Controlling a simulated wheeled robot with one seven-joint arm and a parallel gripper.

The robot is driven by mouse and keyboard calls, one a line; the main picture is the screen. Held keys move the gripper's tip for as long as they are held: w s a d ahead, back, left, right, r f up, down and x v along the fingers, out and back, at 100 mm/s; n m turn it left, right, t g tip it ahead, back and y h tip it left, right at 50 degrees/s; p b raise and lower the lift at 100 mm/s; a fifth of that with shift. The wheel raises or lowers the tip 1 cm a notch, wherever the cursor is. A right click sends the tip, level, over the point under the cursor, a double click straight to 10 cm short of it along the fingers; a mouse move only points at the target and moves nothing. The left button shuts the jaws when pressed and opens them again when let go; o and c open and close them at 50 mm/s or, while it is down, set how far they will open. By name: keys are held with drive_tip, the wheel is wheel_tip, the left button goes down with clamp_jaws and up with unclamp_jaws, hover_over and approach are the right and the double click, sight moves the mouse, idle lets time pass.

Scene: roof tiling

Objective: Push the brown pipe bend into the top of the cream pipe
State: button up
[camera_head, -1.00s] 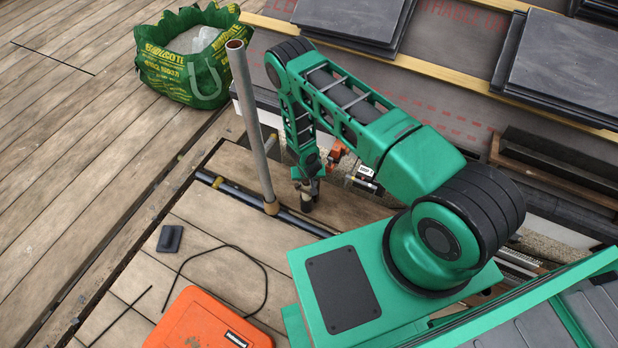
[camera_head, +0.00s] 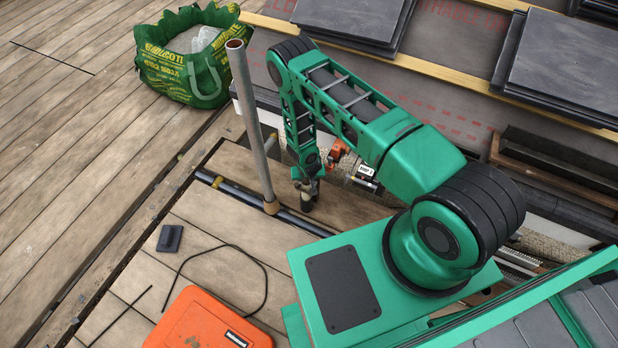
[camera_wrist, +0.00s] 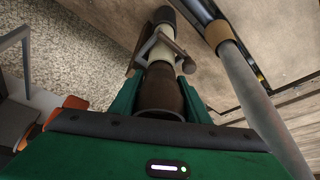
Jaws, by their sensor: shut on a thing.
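The brown pipe bend (camera_wrist: 161,92) is between the green fingers of my gripper (camera_wrist: 160,100) in the wrist view, its open rim towards the camera. My gripper is shut on it. The cream pipe (camera_wrist: 163,50) is straight beyond the bend, roughly in line with it, with a bracket around it and a dark end piece further off. The bend's far end meets or overlaps the cream pipe in the picture; how deep it sits I cannot tell. In the head view my gripper (camera_head: 306,184) points down near the deck edge, and its fingers hide most of the bend.
A grey upright scaffold pole (camera_head: 250,120) stands close to the left of my gripper. A green bag (camera_head: 180,75) is at the back left. An orange case (camera_head: 205,325), a black cable (camera_head: 262,285) and a small dark block (camera_head: 170,238) lie on the boards. Slate stacks (camera_head: 565,65) are at the right.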

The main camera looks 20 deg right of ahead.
idle(0.3)
drive_tip(key=o, duration=1.1)
drive_tip(key=o, duration=0.4)
drive_tip(key=shift+r, duration=4.5)
